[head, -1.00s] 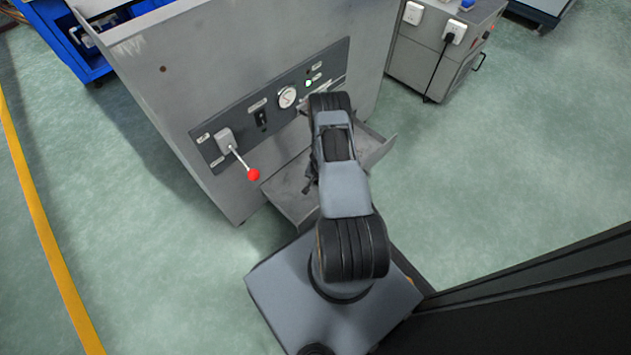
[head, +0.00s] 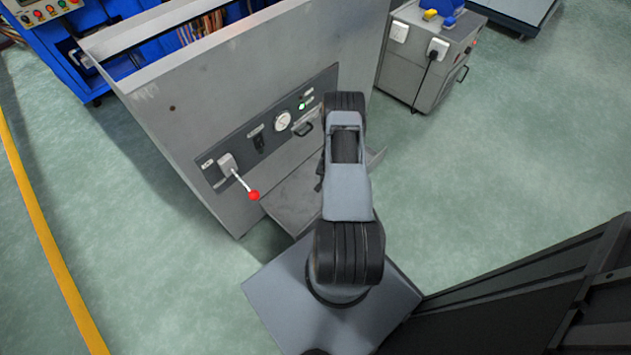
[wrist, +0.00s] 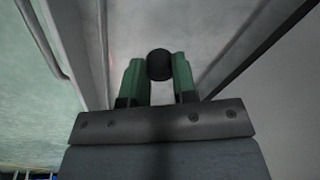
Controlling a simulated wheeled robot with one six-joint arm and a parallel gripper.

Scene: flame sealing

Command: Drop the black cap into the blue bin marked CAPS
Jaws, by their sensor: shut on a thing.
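The black cap (wrist: 160,64) shows as a dark round piece between the fingertips in the wrist view. My gripper (wrist: 158,72), with two green fingers, is shut on it. Below it in the wrist view is a pale grey surface, and I cannot tell how far away that is. In the head view my own arm hides the gripper and the cap. I see no blue bin marked CAPS in either view.
A grey machine cabinet (head: 200,100) with a gauge, a green light and a red-knobbed lever (head: 254,195) stands before my arm. A grey tray (head: 290,200) juts from its front. A smaller grey cabinet (head: 400,75) stands at upper right. Green floor at right is open.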

